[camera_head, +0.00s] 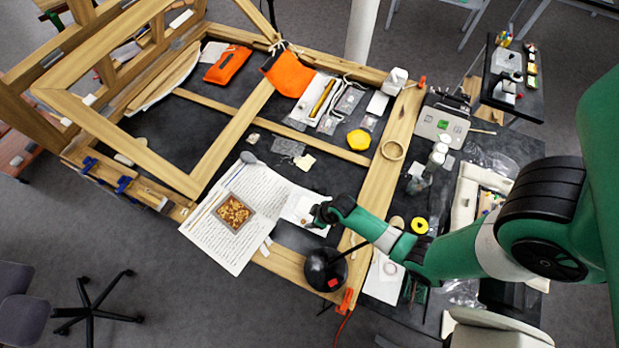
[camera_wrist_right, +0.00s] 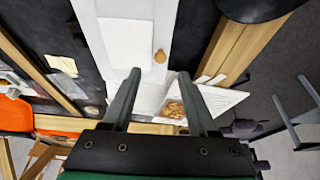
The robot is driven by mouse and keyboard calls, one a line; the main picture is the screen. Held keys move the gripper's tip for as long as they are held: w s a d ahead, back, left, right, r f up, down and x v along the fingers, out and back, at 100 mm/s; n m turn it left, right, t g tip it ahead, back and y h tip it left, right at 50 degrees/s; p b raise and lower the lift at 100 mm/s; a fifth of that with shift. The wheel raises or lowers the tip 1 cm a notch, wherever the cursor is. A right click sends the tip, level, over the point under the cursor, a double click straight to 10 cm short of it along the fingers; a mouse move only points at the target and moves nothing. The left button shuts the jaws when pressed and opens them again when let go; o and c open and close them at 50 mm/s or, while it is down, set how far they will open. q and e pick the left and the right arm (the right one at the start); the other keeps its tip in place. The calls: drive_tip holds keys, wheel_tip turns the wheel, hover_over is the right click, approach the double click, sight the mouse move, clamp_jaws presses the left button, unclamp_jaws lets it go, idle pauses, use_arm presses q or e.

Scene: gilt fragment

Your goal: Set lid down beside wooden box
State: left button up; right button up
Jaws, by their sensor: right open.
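The wooden box (camera_head: 222,201), small and square, sits on the written sheets left of my right gripper and holds golden-brown pieces. In the right wrist view the pieces (camera_wrist_right: 174,110) show beyond the fingers, partly hidden by one of them. My right gripper (camera_wrist_right: 160,74) is open and empty over the white sheet, to the right of the box in the head view. A small brown knob-like piece (camera_wrist_right: 160,56) lies near the fingertips, beside a pale square (camera_wrist_right: 125,42). I cannot tell whether either belongs to the lid. My left gripper is not in view.
Written sheets (camera_head: 212,250) lie under the box. A black round lamp head (camera_head: 325,268) stands close below my right gripper. The wooden frame (camera_head: 395,150) edges the table. An orange pouch (camera_head: 228,64) and a yellow piece (camera_head: 359,139) lie farther back.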

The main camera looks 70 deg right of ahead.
sight(303, 221)
drive_tip(key=b+x, duration=0.6)
drive_tip(key=x, duration=0.1)
drive_tip(key=shift+w+f, duration=0.2)
drive_tip(key=shift+r, duration=0.1)
clamp_jaws()
